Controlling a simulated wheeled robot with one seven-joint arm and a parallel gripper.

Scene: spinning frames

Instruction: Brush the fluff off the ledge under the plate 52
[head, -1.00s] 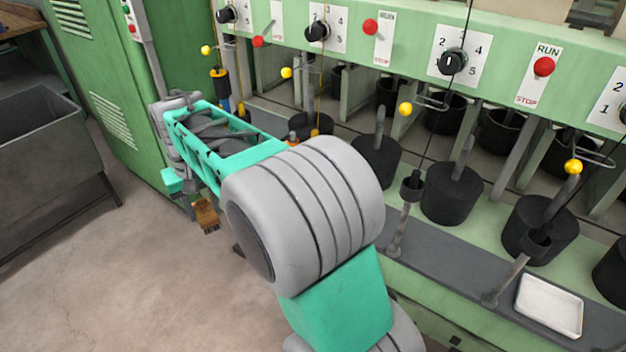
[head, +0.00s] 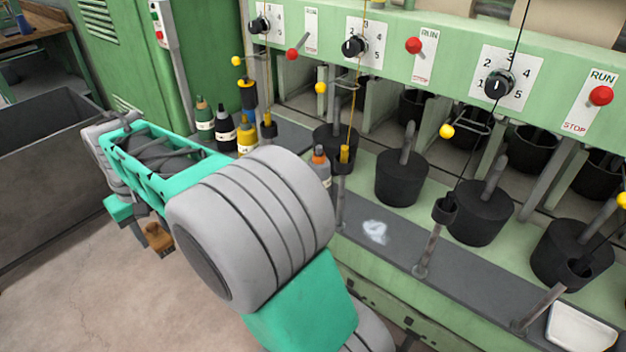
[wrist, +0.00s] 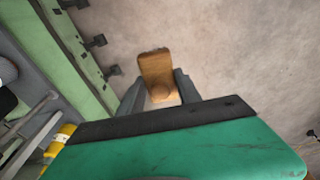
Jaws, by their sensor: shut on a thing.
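A tuft of white fluff (head: 375,231) lies on the dark grey ledge (head: 390,248) along the front of the green machine. It sits between two upright posts, below the row of black pots. My gripper (head: 148,222) is left of the machine, out over the floor and well apart from the fluff. It is shut on a wooden brush (head: 158,237). The wrist view shows the brush (wrist: 157,72) between the fingers, with bare floor behind it; the fluff is not seen there. No plate numbered 52 can be read; the white plates show dial digits or RUN and STOP.
Several bottles (head: 225,130) stand at the ledge's left end, and another bottle (head: 320,165) stands nearer the fluff. A white tray (head: 580,330) lies on the ledge at right. A grey bin (head: 45,165) stands at left. Floor in front is clear.

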